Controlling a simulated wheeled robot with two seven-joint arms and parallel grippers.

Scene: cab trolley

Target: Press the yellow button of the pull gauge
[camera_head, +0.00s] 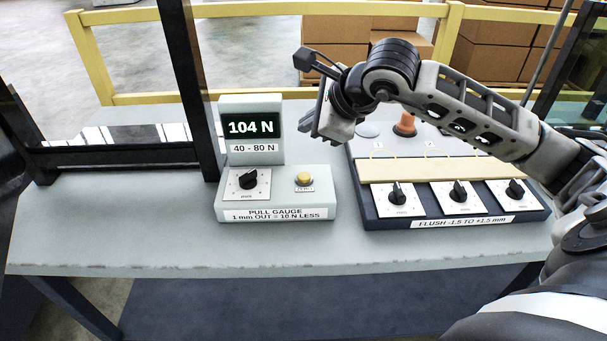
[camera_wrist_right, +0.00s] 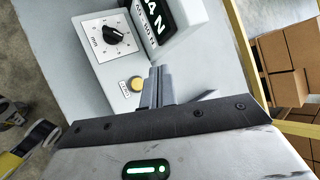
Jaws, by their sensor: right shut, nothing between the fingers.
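The pull gauge (camera_head: 275,208) is a light grey box on the table, with a black dial (camera_head: 248,179) on a white plate at its left. The yellow button (camera_head: 304,178) sits on the right of its top. The gauge display (camera_head: 251,127) reads 104 N, with 40 - 80 N below. My right gripper (camera_head: 328,128) is above and slightly right of the button in the head view, shut and empty. In the right wrist view its closed fingers (camera_wrist_right: 157,84) appear just right of the yellow button (camera_wrist_right: 137,84); I cannot tell the height gap. My left gripper is not in view.
A flush panel (camera_head: 460,222) with several dials, a beige strip (camera_head: 430,169) and an orange knob (camera_head: 405,125) stands right of the gauge. A dark post (camera_head: 190,90) rises behind left. The front table strip is clear. A yellow rail (camera_head: 240,10) and cartons (camera_head: 335,35) lie beyond.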

